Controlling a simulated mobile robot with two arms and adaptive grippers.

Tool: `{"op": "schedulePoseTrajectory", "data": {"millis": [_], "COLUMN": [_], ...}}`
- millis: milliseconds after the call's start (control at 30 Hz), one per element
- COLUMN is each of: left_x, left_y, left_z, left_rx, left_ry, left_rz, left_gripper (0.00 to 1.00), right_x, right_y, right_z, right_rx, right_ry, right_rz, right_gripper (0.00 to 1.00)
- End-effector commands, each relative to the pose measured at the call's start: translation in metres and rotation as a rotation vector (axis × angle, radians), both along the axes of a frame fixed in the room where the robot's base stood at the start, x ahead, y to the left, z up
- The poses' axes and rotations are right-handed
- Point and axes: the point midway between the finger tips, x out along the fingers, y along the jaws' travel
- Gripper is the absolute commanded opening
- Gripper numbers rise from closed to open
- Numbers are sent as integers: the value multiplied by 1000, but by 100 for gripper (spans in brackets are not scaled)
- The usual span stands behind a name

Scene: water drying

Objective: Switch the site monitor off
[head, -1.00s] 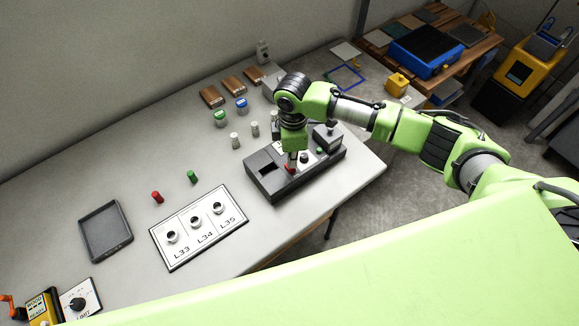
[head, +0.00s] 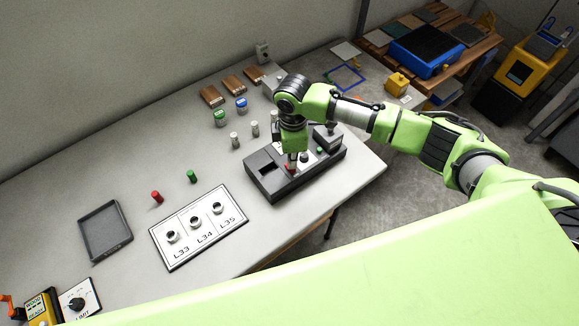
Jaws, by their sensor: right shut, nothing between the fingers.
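A dark grey console (head: 262,180) lies on the table right of centre, with a slot at its left end and a light panel with controls in its middle. I take it to be the site monitor, but no label is readable. My right gripper (head: 292,167) points down onto the console, its fingertips at a red control (head: 287,169). It is shut and holds nothing. The fingertips and arm partly hide the control, so its position and whether I touch it are unclear. A black knob (head: 304,159) and a green button (head: 320,150) sit to the right. My left gripper is out of view.
A white board marked L33, L34, L35 (head: 183,249), a red peg (head: 157,197), a green peg (head: 191,176) and a dark tray (head: 106,229) lie to the left. White, green and blue-topped small parts stand behind the console. The table front beside the console is clear.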

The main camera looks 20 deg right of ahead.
Motion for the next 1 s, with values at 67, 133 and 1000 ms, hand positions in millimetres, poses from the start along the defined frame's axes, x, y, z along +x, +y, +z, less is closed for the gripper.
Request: {"op": "schedulePoseTrajectory", "data": {"millis": [67,133,1000], "left_x": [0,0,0], "left_y": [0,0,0], "left_z": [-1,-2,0], "left_rx": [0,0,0], "left_ry": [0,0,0], "left_rz": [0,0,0], "left_gripper": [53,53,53], "right_x": [0,0,0], "right_y": [0,0,0], "right_z": [-2,-4,-10], "right_rx": [0,0,1], "right_ry": [0,0,0], "right_rz": [0,0,0], "right_gripper": [0,0,0]}}
